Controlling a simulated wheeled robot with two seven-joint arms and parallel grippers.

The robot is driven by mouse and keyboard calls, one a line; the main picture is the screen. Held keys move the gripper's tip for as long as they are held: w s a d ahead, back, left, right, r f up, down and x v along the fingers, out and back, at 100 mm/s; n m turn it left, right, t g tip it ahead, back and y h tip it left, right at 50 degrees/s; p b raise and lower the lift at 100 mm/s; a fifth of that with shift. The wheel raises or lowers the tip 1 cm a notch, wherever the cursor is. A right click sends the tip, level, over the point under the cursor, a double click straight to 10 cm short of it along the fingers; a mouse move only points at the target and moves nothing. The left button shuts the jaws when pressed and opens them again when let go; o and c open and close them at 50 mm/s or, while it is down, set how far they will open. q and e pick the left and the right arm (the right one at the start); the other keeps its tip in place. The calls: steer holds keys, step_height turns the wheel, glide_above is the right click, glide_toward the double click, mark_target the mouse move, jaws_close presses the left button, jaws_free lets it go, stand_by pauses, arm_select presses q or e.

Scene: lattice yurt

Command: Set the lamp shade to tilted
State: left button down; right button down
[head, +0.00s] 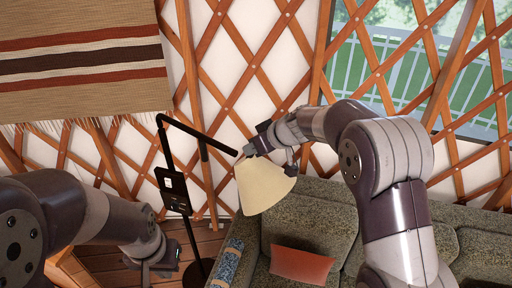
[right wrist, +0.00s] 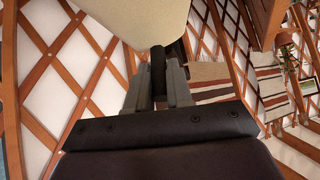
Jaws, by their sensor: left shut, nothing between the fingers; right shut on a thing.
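The floor lamp has a black pole and arm (head: 200,137) and a cream cone shade (head: 263,187). The shade hangs at the arm's end, leaning, with its wide end toward the lower right. My right gripper (head: 252,147) is at the narrow top of the shade. In the right wrist view the fingers (right wrist: 158,88) are shut on a dark bar-like part of the lamp (right wrist: 158,72), right beside the shade (right wrist: 138,20). The joint itself is partly hidden. My left gripper (head: 168,264) is shut and empty, low at the left near the lamp's pole.
A green-grey sofa (head: 318,210) with an orange cushion (head: 302,264) stands below and right of the shade. A lattice wall (head: 235,60) with a striped hanging (head: 80,60) is behind. A window (head: 400,70) is at the upper right. Wooden floor (head: 115,262) shows at the lower left.

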stand_by(0.3)
steer(key=c, duration=1.3)
jaws_free()
steer(key=shift+o, duration=1.2)
steer(key=shift+a, duration=0.1)
steer(key=b+v, duration=0.1)
steer(key=v, duration=1.1)
steer(key=shift+r+b, duration=0.15)
steer(key=shift+b, duration=0.25)
